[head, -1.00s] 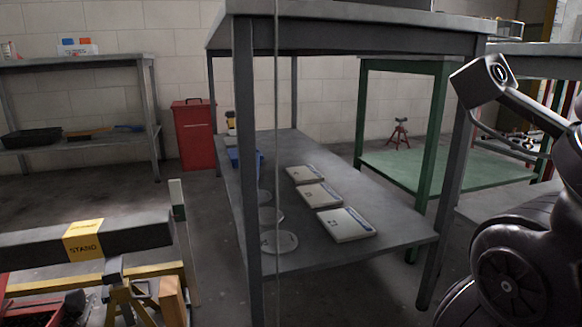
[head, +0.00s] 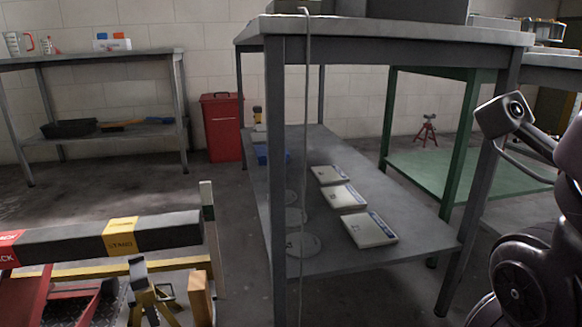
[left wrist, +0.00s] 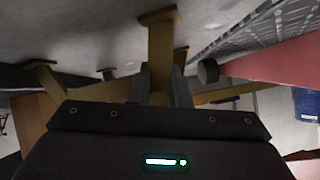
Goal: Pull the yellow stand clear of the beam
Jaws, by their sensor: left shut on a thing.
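The yellow stand (head: 148,299) shows low in the head view, in front of the dark beam (head: 60,243) and below its level in the picture. The beam carries a yellow STAND label (head: 121,237) and a red JACK label. In the left wrist view, my left gripper (left wrist: 160,85) is shut on a yellow post of the stand (left wrist: 161,45), with a dark finger on each side. The stand's legs spread behind, partly hidden by the gripper body. I cannot tell the gap between stand and beam. My right arm is at the right edge; its gripper is not visible.
A red jack (head: 78,300) is left of the stand, and an orange-brown block (head: 200,298) is close on its right. A grey table (head: 400,32) with a lower shelf fills the middle.

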